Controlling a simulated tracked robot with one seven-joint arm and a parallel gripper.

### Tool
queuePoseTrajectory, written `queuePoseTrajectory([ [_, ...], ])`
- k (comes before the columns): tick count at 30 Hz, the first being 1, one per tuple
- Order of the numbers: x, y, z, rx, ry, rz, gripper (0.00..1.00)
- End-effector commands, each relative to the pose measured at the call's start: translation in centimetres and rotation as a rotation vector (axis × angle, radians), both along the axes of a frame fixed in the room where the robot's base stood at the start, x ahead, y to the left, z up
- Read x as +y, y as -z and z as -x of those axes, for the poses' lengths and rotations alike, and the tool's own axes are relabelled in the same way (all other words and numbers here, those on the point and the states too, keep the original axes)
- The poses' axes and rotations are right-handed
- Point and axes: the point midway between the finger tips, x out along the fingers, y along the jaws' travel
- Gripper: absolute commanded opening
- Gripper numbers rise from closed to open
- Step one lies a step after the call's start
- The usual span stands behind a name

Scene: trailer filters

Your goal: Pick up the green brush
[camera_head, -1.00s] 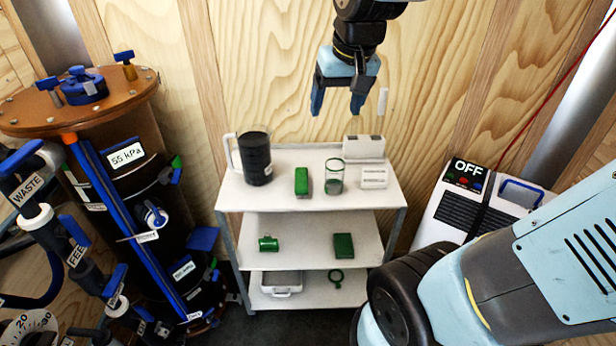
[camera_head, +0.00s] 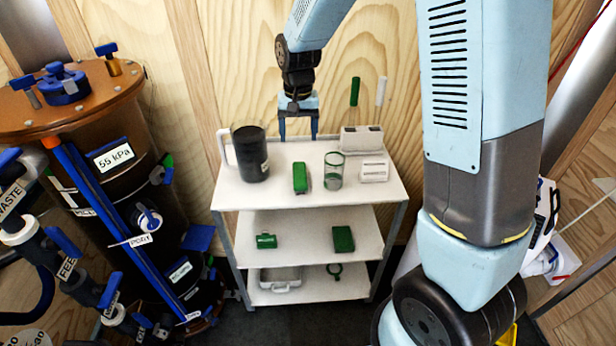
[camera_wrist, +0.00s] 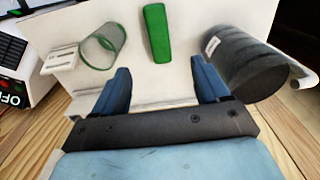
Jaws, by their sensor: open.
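A narrow green block (camera_head: 300,178), which I take for the green brush, lies on the cart's top shelf between the black mug and the clear green-rimmed cup; I cannot make out bristles. In the wrist view the green brush (camera_wrist: 157,33) lies ahead of the gap between my fingers. My gripper (camera_head: 298,137) points down near the back edge of the top shelf, behind the brush and apart from it. My gripper (camera_wrist: 160,68) is open and empty.
The black mug (camera_head: 250,155) stands left of the brush, the cup (camera_head: 333,171) close right. White boxes (camera_head: 361,139) stand at the back right. A green stick (camera_head: 354,92) is on the wall. Lower shelves (camera_head: 290,237) hold other green items. The top shelf's front is clear.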

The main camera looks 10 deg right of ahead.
Motion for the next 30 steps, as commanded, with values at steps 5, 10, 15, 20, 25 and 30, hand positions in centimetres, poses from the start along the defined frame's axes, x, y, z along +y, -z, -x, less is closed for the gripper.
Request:
queuePoseTrajectory([
  [5, 1.1, 2.0, -0.5, 0.021, 0.0, 0.011, 0.74],
  [10, 1.3, 3.5, -0.6, 0.024, 0.0, 0.013, 0.74],
  [15, 1.2, 6.4, -0.5, 0.025, 0.0, 0.014, 0.74],
  [20, 1.2, 9.0, -0.5, 0.025, -0.002, 0.014, 0.74],
  [25, 1.3, 10.5, -0.6, 0.022, -0.001, 0.013, 0.74],
  [30, 1.2, 11.3, -0.6, 0.023, -0.001, 0.013, 0.74],
])
